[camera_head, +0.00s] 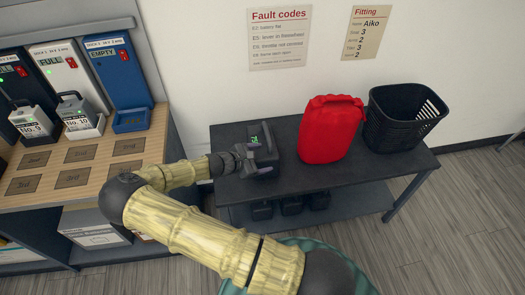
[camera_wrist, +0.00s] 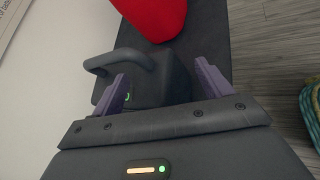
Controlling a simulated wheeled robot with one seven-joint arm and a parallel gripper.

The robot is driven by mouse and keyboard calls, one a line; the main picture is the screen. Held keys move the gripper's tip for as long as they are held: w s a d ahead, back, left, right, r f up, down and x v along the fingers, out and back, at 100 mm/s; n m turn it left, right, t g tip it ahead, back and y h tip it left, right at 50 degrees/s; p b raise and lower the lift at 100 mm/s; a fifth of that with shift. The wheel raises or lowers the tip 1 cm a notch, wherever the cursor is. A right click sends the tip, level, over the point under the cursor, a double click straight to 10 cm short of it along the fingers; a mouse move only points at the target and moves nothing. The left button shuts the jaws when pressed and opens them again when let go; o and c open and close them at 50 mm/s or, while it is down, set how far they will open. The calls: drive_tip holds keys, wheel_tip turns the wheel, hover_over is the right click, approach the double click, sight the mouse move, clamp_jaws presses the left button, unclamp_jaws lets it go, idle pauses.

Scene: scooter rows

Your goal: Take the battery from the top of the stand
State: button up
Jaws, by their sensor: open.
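A dark grey battery (camera_head: 265,145) with a small green display stands on the top of the dark stand (camera_head: 405,163), near its left end. In the wrist view the battery (camera_wrist: 172,80) lies ahead, with its curved handle at the upper left. My gripper (camera_head: 251,156) is open at the battery's left side. In the wrist view the purple fingers of my gripper (camera_wrist: 165,80) point at the battery, one on each side of its near part. I cannot tell whether they touch it.
A red container (camera_head: 330,130) stands right of the battery, with a black basket (camera_head: 402,118) beyond it. Three dark batteries (camera_head: 291,205) sit on the lower shelf. A wooden counter (camera_head: 125,143) with charging docks (camera_head: 120,70) is at left. The wall rises behind the stand.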

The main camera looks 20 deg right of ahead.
sight(274, 154)
drive_tip(key=x, duration=0.5)
drive_tip(key=shift+w+a+p, duration=0.1)
drive_tip(key=shift+w+p, duration=0.2)
drive_tip(key=shift+w, duration=0.05)
drive_tip(key=shift+f, duration=0.1)
clamp_jaws()
idle(0.3)
